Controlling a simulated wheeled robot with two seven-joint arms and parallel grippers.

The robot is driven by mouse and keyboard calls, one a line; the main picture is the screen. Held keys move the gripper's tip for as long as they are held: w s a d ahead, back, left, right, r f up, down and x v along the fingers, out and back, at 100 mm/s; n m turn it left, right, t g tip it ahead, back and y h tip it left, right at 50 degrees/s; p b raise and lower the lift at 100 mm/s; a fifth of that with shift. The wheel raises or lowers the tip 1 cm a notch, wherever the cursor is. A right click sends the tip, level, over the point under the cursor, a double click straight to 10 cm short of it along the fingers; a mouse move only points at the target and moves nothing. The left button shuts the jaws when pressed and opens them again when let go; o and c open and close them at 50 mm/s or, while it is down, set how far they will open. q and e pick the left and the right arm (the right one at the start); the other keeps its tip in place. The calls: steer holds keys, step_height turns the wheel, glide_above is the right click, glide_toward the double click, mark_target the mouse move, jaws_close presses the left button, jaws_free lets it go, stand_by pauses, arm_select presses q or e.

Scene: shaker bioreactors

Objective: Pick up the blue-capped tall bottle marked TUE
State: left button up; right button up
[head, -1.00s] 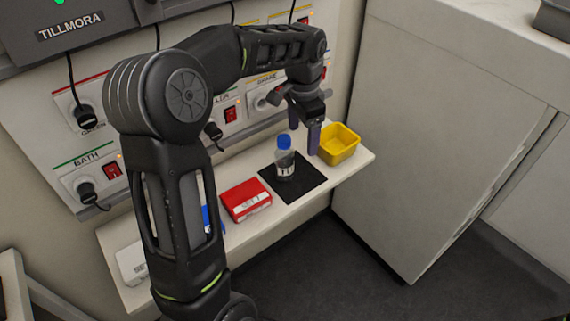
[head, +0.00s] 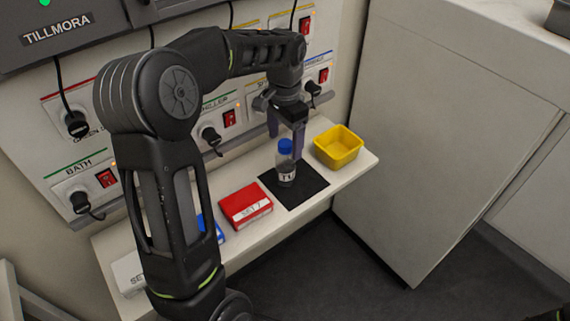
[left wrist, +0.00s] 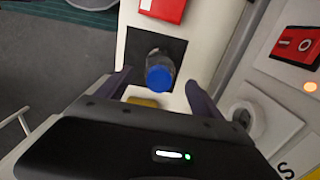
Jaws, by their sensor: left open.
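The blue-capped bottle (head: 286,165) stands upright on a black mat (head: 309,187) on the white shelf. Its white label shows dark letters, partly readable as "TU". My left gripper (head: 286,135) is open just above and behind the bottle, its fingers pointing down, one on either side of the cap's line in the head view. In the left wrist view the blue cap (left wrist: 159,79) lies ahead of the open fingers (left wrist: 160,92), roughly midway between them, and nothing is held. My right gripper is not in view.
A yellow bin (head: 338,147) stands right of the mat. A red box (head: 246,205) lies left of it, with a blue item (head: 212,228) and a white box (head: 129,272) further left. The wall panel with plugs and switches (head: 229,118) rises close behind.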

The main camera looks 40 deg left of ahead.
mark_target(285, 155)
arm_select(q)
steer(key=shift+f, duration=0.4)
steer(key=shift+f, duration=0.1)
step_height(285, 155, down, 5)
steer(key=shift+f+p, duration=0.1)
steer(key=shift+p, duration=0.55)
steer(key=shift+c, duration=0.5)
jaws_close()
steer(key=shift+r, duration=0.2)
step_height(285, 155, up, 10)
steer(key=shift+f+b, duration=0.1)
steer(key=shift+b, duration=0.5)
stand_by(0.4)
